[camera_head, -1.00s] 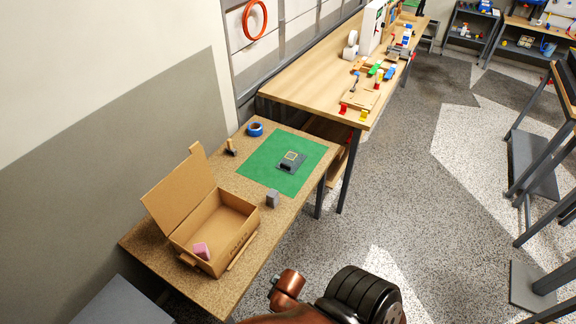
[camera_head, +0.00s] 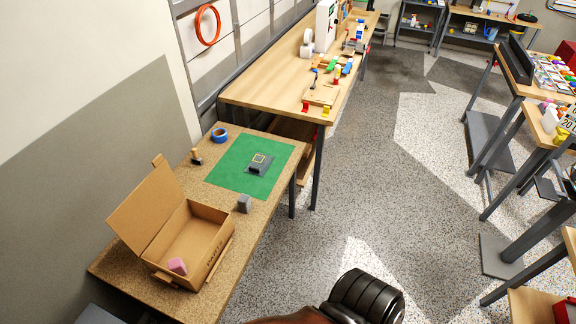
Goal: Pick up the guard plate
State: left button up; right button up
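A small dark grey piece (camera_head: 257,169) lies on the green mat (camera_head: 226,172) on the near speckled table. A pale yellow square outline (camera_head: 260,160) shows on or against its far side. I cannot tell for sure whether this dark piece is the guard plate. Neither of my grippers is in view. Only a black and copper-coloured part of my own arm shows at the bottom edge, well apart from the mat.
An open cardboard box (camera_head: 222,216) holding a pink block (camera_head: 177,266) stands on the near table. A grey block (camera_head: 244,203), blue tape roll (camera_head: 220,135) and wooden-handled stamp-like tool (camera_head: 196,156) surround the mat. A wooden workbench (camera_head: 262,98) stands behind.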

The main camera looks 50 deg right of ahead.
aim_at(258, 167)
jog(key=z, duration=0.4)
jog(key=k, duration=0.15)
jog(key=z, duration=0.4)
